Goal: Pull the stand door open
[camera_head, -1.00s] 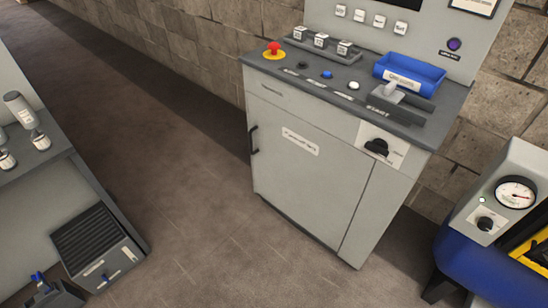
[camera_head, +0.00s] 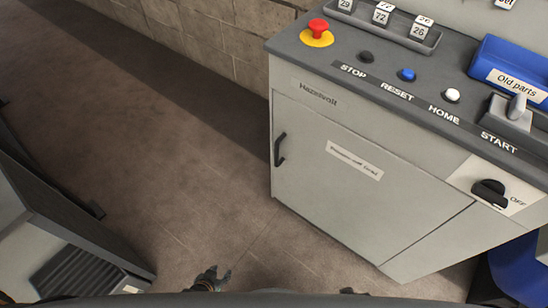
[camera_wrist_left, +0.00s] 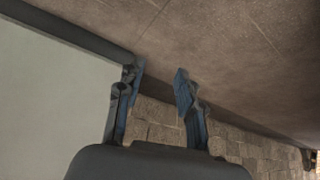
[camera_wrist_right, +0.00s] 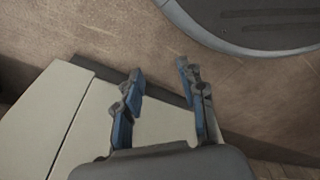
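The stand door (camera_head: 345,205) is a light grey panel on the front of the control stand (camera_head: 330,95). It looks shut, flush with the stand front. Its black vertical handle (camera_head: 279,149) is near the door's left edge, with nothing touching it. My left gripper (camera_head: 210,276) shows at the bottom of the head view, below and left of the handle. Its fingers are apart and empty in the left wrist view (camera_wrist_left: 157,78). My right gripper's fingers are apart and empty in the right wrist view (camera_wrist_right: 160,70); at most a dark tip shows in the head view.
The stand top carries a red emergency button (camera_head: 318,27), buttons and a blue bin (camera_head: 512,72). A black switch (camera_head: 489,192) sits right of the door. A grey cabinet (camera_head: 60,235) stands at the left. Brown floor (camera_head: 170,170) before the handle is clear.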

